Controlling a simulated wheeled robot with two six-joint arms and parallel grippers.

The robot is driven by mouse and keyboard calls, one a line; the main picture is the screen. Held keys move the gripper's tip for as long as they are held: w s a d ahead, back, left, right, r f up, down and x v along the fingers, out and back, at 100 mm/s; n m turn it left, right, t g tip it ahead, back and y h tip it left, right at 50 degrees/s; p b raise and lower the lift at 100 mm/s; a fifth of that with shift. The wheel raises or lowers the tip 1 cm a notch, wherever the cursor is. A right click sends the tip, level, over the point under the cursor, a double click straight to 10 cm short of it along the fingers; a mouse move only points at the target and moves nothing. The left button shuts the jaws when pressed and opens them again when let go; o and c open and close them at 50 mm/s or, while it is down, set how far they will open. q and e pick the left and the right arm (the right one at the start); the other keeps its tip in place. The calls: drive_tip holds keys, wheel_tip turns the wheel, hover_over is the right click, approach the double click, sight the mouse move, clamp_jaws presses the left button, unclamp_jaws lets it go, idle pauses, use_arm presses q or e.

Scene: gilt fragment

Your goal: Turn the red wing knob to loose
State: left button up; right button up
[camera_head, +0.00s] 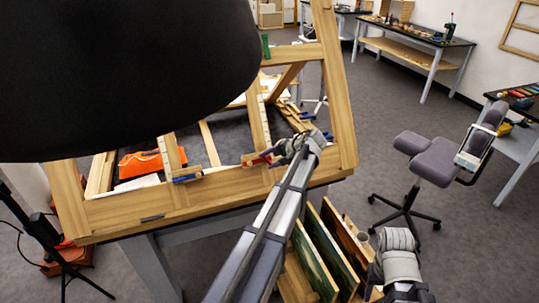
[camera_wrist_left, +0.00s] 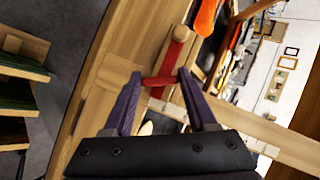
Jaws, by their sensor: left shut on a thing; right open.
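The red wing knob (camera_wrist_left: 160,82) shows between my left fingertips in the left wrist view, in front of a wooden bar with a red patch. My left gripper (camera_wrist_left: 158,84) is shut on the knob, one purple finger at each end. In the head view my left gripper (camera_head: 276,153) is at the front rail of the large wooden frame (camera_head: 225,187), beside a small red part (camera_head: 253,159); gripper and arm partly hide the knob there. My right gripper (camera_head: 406,292) is low at the bottom right, open, apart from the frame, its fingertips cut off by the picture edge.
A large black shape (camera_head: 115,75) blocks the upper left of the head view. A blue-ended clamp (camera_head: 187,177) and an orange cloth (camera_head: 150,161) lie left of the knob. Upright panels (camera_head: 315,254) stand below the frame. A grey chair (camera_head: 430,160) stands on open floor to the right.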

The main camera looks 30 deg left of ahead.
use_arm(q)
drive_tip(key=n+h+p, duration=0.2)
drive_tip(key=n, duration=0.1)
drive_tip(key=shift+s+r, duration=0.1)
drive_tip(key=shift+r, duration=0.1)
drive_tip(key=shift+s+a+n+t+h+p, duration=0.1)
drive_tip(key=shift+n+t+h+p, duration=0.3)
drive_tip(key=shift+n+h+p, duration=0.55)
drive_tip(key=n+t+h, duration=0.1)
drive_tip(key=n, duration=0.1)
drive_tip(key=shift+f+n+p, duration=0.15)
drive_tip(key=shift+n+p, duration=0.2)
drive_tip(key=shift+n+t+h, duration=0.45)
drive_tip(key=shift+n+t, duration=0.15)
drive_tip(key=shift+n, duration=0.3)
drive_tip(key=o, duration=1.4)
drive_tip(key=shift+a, duration=0.1)
drive_tip(key=shift+c, duration=0.2)
drive_tip(key=shift+p, duration=0.3)
drive_tip(key=p+v, duration=0.6)
drive_tip(key=v, duration=0.1)
drive_tip(key=shift+r+p, duration=0.4)
